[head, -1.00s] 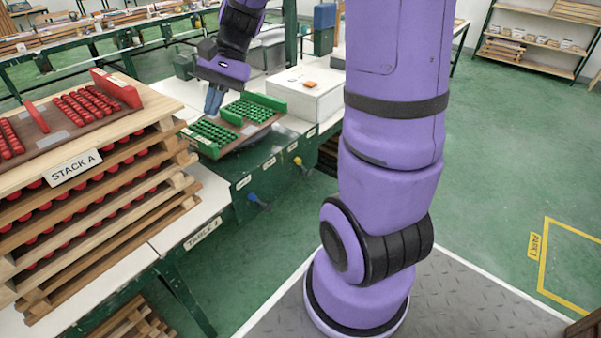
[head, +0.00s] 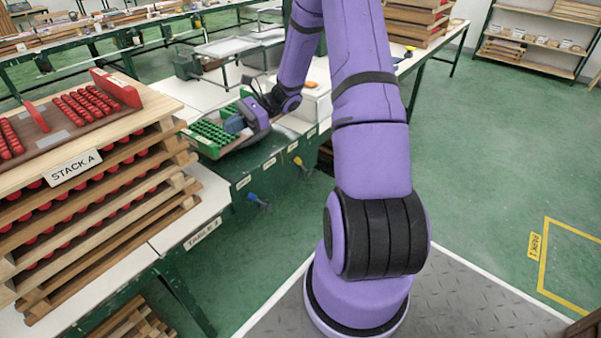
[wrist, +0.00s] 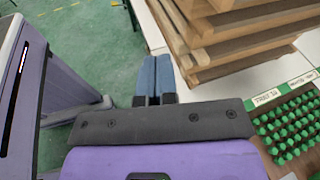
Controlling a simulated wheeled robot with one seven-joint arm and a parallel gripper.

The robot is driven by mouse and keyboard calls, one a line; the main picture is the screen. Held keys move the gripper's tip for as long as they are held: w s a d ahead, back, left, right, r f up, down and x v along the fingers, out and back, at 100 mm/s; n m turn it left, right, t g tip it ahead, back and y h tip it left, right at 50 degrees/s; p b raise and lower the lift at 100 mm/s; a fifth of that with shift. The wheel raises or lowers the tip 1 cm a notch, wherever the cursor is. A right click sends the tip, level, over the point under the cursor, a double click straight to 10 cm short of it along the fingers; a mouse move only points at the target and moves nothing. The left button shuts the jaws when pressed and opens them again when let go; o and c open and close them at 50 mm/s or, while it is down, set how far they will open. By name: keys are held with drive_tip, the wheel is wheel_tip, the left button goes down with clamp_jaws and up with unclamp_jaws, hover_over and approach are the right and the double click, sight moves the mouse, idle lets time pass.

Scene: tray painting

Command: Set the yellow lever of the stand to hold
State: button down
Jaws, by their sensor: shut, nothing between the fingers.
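The yellow lever (head: 300,163) sticks out from the front of the green stand (head: 245,188), below its white top, in the head view. Its setting is too small to read. My gripper (head: 234,124) is over the tray of green pieces (head: 207,137), up and to the left of the yellow lever and apart from it. In the wrist view my gripper's blue fingers (wrist: 156,75) are together with nothing between them. The yellow lever does not show in the wrist view.
A blue lever (head: 258,201) is on the stand's front, left of the yellow one. Stack A (head: 110,195) of wooden trays with red pieces stands at left. In the wrist view, stacked trays (wrist: 215,45) rise close right of the fingers. The floor (head: 490,140) at right is clear.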

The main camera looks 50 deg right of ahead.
drive_tip(key=d+f+m+t+h, duration=0.3)
drive_tip(key=d+f+m+t, duration=0.55)
drive_tip(key=f, duration=0.25)
drive_tip(key=d+f+m+t+h, duration=0.3)
drive_tip(key=d+f+m+t, duration=0.4)
drive_tip(key=f+m, duration=0.25)
drive_tip(key=s+d+f+m+h, duration=0.3)
drive_tip(key=s+f+m+h, duration=0.1)
drive_tip(key=f+m+h, duration=0.4)
drive_tip(key=s+d+f+m+h, duration=0.2)
drive_tip(key=s+f+m+h, duration=0.3)
drive_tip(key=f+m+h, duration=0.3)
wheel_tip(320, 180, down, 4)
drive_tip(key=g+h, duration=0.1)
drive_tip(key=h, duration=0.2)
drive_tip(key=shift+d+f+m, duration=0.2)
drive_tip(key=shift+d+m, duration=0.2)
drive_tip(key=shift+w, duration=0.15)
drive_tip(key=x, duration=0.4)
drive_tip(key=s+d+x, duration=0.1)
drive_tip(key=x, duration=0.3)
drive_tip(key=d+r+x, duration=0.1)
drive_tip(key=x, duration=0.3)
drive_tip(key=shift+d+r, duration=0.2)
